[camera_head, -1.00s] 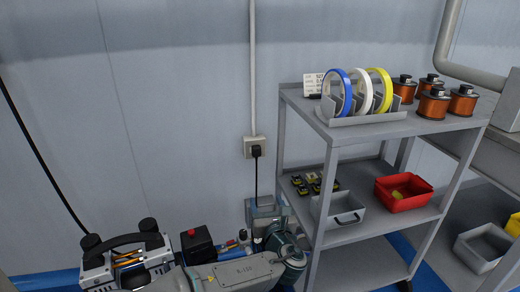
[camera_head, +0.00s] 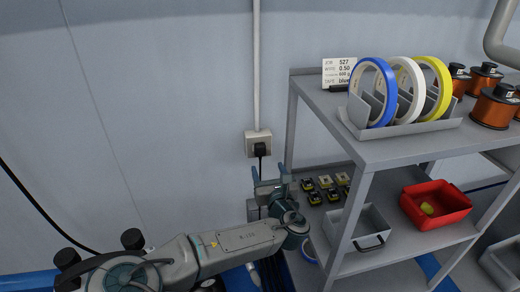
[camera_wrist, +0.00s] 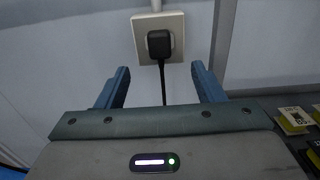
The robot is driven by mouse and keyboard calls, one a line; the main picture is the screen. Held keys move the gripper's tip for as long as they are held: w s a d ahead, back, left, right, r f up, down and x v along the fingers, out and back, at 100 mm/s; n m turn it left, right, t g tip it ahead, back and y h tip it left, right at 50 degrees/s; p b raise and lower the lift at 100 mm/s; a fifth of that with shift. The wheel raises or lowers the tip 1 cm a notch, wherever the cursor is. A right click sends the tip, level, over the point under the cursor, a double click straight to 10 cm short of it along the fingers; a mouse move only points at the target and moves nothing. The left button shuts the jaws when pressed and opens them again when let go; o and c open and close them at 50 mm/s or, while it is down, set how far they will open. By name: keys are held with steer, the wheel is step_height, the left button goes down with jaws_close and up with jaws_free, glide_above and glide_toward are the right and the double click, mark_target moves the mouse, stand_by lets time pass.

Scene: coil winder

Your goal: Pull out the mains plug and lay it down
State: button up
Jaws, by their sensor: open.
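The black mains plug (camera_head: 260,149) sits in the cream wall socket (camera_head: 251,137), with its black cord hanging straight down. In the wrist view the plug (camera_wrist: 159,44) shows upright in the socket plate (camera_wrist: 141,27), beyond my fingertips. My gripper (camera_head: 268,172) is open and empty, below the plug in the head view. In the wrist view its two blue fingers (camera_wrist: 160,72) stand apart, to the left and right of the cord and short of the plug. Nothing touches the plug except the socket and its cord.
A grey shelf cart (camera_head: 385,158) stands close to the right of my gripper, with tape rolls (camera_head: 372,93), a red bin (camera_head: 436,205) and a grey bin (camera_head: 357,229). A conduit (camera_head: 256,60) runs up from the socket. The wall left of it is bare.

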mark_target(261, 152)
steer(key=shift+w, duration=0.1)
steer(key=shift+x, duration=4.45)
jaws_close()
steer(key=v, duration=0.6)
